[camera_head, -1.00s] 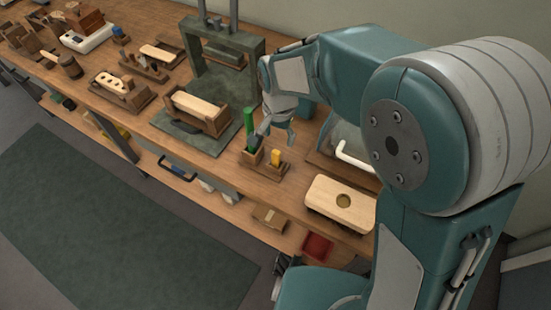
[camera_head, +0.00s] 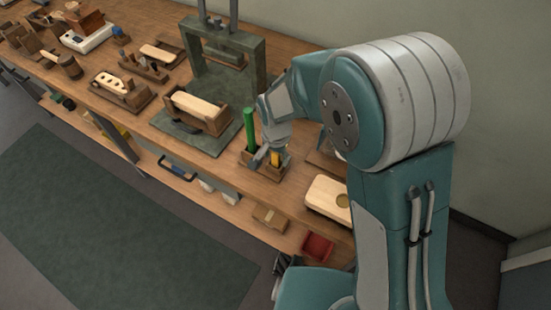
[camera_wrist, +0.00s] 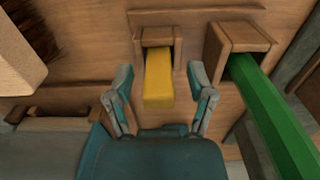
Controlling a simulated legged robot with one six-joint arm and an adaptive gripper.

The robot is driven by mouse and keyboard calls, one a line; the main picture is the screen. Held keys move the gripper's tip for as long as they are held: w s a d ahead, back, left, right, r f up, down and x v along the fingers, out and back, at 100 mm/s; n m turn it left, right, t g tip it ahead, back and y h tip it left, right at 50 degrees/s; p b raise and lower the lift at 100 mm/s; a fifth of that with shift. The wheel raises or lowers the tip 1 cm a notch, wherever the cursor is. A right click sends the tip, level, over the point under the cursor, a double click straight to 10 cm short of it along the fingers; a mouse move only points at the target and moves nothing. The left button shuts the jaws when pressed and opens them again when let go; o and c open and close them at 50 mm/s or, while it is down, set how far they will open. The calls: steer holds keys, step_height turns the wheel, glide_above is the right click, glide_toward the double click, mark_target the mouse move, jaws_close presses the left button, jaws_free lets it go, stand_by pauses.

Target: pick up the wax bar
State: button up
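The wax bar is probably the yellow bar (camera_wrist: 158,78), which stands in a small wooden holder (camera_wrist: 151,35) in the wrist view. In the head view the yellow bar (camera_head: 275,158) shows partly beside my fingers. My gripper (camera_wrist: 160,92) is open in the wrist view, with one finger on each side of the bar's near end and a gap on both sides. In the head view my gripper (camera_head: 266,155) is low over the holders. A green bar (camera_wrist: 272,115) stands in a second wooden holder (camera_wrist: 238,40) to the right.
The green bar (camera_head: 249,128) rises close to my gripper in the head view. A wooden brush block (camera_head: 328,194) lies to the right on the bench. A metal press frame (camera_head: 258,75) stands behind, with a clamped wooden block (camera_head: 196,108) at left.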

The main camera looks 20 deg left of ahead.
jaws_close()
steer(key=shift+r, duration=0.45)
step_height(320, 180, up, 2)
steer(key=shift+r, duration=0.2)
steer(key=s+d+r, duration=0.8)
steer(key=s+r, duration=0.1)
steer(key=s, duration=0.2)
steer(key=shift+d+r, duration=0.35)
steer(key=shift+r, duration=0.05)
